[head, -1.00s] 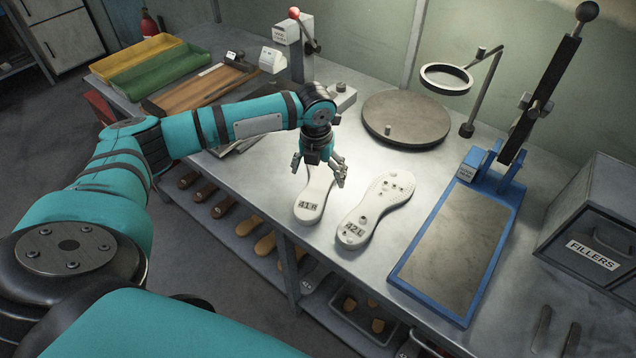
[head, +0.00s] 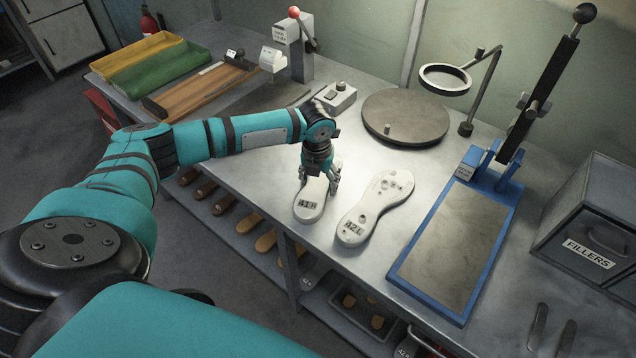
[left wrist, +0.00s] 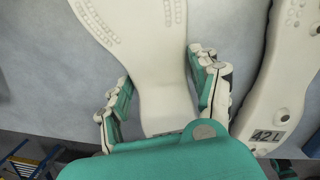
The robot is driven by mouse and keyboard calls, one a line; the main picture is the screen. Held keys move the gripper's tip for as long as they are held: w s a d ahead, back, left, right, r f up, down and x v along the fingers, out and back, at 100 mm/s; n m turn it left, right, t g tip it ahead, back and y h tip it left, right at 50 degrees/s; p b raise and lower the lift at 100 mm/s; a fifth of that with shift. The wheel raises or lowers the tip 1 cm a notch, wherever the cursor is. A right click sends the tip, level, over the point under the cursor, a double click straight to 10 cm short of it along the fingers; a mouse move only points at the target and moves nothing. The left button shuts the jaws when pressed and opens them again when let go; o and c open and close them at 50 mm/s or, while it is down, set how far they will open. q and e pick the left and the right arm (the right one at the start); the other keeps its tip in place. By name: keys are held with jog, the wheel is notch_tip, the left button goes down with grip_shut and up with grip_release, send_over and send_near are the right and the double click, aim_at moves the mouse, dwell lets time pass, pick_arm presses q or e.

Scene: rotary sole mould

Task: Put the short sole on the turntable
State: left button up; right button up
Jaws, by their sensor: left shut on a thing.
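The short sole (head: 310,206), white with a dark number label, lies on the steel bench in the head view. My left gripper (head: 319,180) is over its waist, shut on it from both sides. In the left wrist view the fingers flank the pale sole (left wrist: 150,60). The longer sole marked 42L (head: 376,205) lies just to the right; its label also shows in the left wrist view. The round grey turntable (head: 405,112), with a small peg near its front edge, stands farther back and holds no sole. My right gripper is not in view.
A ring magnifier (head: 446,79) stands behind the turntable. A blue-framed lever plate (head: 452,250) is to the right, with a grey FILLERS box (head: 590,215) beyond. A small switch box (head: 335,97) sits left of the turntable. Bench space between soles and turntable is clear.

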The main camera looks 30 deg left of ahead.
pick_arm(q)
jog(key=c, duration=0.4)
jog(key=shift+r, duration=0.1)
